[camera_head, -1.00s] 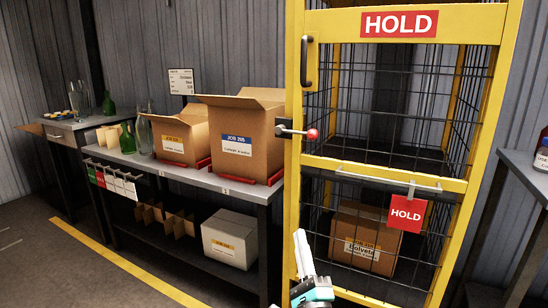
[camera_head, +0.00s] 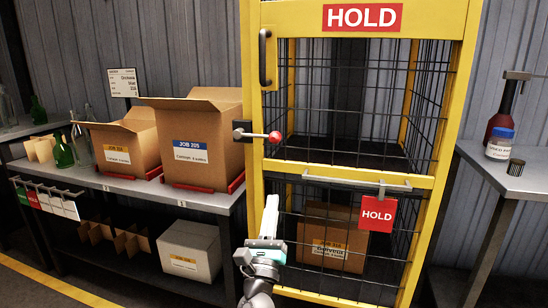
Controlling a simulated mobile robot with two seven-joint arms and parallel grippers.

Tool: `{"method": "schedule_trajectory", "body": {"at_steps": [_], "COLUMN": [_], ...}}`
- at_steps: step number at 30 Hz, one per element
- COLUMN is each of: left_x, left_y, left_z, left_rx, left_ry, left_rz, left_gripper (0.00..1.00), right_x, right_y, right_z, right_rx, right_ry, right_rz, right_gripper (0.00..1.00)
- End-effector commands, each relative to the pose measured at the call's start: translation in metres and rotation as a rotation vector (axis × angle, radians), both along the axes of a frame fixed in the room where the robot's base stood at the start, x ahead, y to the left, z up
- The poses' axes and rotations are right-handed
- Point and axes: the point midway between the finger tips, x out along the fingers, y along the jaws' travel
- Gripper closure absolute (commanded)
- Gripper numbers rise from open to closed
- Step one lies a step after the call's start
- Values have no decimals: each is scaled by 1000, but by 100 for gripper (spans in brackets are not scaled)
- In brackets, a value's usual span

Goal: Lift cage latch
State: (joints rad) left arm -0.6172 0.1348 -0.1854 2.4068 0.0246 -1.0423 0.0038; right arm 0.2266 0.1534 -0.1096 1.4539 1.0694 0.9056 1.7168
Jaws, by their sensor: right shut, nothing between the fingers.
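The yellow cage (camera_head: 255,105) has black mesh and a red HOLD sign (camera_head: 362,17) across its top. The cage latch (camera_head: 255,134) is a dark bar with a red ball end on the left post of the door, lying about level. A black handle (camera_head: 266,57) is above it. My right gripper (camera_head: 270,208) is in front of the lower left of the cage, below the latch and apart from it. Its fingers point up, are closed together and hold nothing. My left gripper is not in view.
A bench (camera_head: 215,200) left of the cage bears open cartons (camera_head: 199,135) in red trays, with a closed box (camera_head: 190,250) below. A red HOLD tag (camera_head: 377,214) hangs from the door's rail (camera_head: 345,182). A grey table (camera_head: 510,180) with a jar (camera_head: 499,144) stands at right.

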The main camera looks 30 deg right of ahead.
Motion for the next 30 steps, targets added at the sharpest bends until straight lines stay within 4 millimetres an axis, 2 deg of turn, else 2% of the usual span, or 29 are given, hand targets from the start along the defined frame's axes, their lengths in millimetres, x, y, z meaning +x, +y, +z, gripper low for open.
{"method": "schedule_trajectory", "body": {"at_steps": [2,17,24,30], "left_x": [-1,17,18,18], "left_y": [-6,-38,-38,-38], "left_z": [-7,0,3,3], "left_rx": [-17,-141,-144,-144], "left_ry": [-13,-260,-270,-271], "left_rz": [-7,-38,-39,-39], "left_gripper": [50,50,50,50], "right_x": [7,57,66,68], "right_y": [-7,-52,-53,-53], "right_z": [6,51,82,89], "right_rx": [-1,-2,1,0], "right_ry": [-3,-2,-3,0], "right_rz": [-3,-2,0,0], "right_gripper": [100,100,100,100]}}
